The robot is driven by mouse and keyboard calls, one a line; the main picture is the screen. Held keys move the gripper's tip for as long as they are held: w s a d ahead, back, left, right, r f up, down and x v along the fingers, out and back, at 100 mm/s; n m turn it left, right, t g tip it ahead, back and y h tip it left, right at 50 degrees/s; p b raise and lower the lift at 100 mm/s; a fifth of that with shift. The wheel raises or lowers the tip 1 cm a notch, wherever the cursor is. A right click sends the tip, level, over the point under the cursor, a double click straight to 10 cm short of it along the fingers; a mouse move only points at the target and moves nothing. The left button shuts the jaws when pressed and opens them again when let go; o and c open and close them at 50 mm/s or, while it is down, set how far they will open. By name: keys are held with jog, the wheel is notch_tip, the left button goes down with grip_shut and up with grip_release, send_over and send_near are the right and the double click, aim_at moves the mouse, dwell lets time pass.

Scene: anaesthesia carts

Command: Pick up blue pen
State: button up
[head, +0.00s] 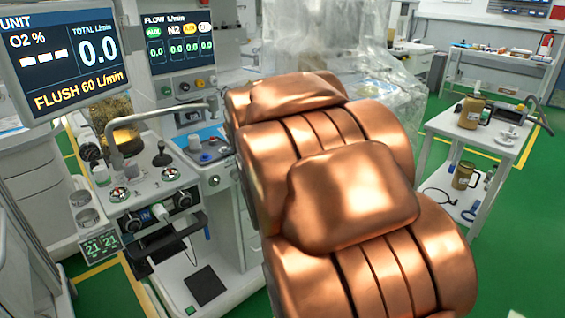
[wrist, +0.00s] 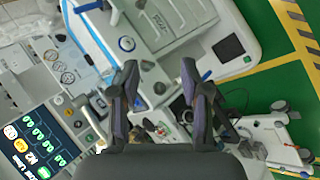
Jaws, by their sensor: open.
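I cannot make out a blue pen for certain in either view. In the wrist view a small blue stick-like piece (wrist: 206,76) shows just beside the right finger, but I cannot tell if it is a pen. My gripper (wrist: 159,68) is open and empty, with its two dark fingers apart above the cart equipment. My gripper does not show in the head view, where the middle is blocked. A cart with a blue top (head: 212,135) stands left of the middle in the head view, with knobs on it.
A monitor (head: 65,55) and a flow display (head: 178,42) stand at the left. A white side table (head: 478,130) with brown jugs (head: 471,112) is at the right. Green floor (head: 500,230) is open at the right.

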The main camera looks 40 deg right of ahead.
jog(key=w+d+f+n+t+b, duration=0.2)
jog(key=w+d+n+t+b, duration=0.25)
jog(key=d+n, duration=0.35)
jog(key=w+d+f+n+t+y+b, duration=0.1)
jog(key=w+d+f+n+t+b, duration=0.2)
jog(key=w+d+n+b, duration=0.4)
jog(key=w+d+f+n+t+b, duration=0.2)
jog(key=w+d+n+t+b, duration=0.15)
jog(key=d+n, duration=0.6)
jog(key=shift+x, duration=3.5)
jog(key=shift+r, duration=0.15)
grip_shut()
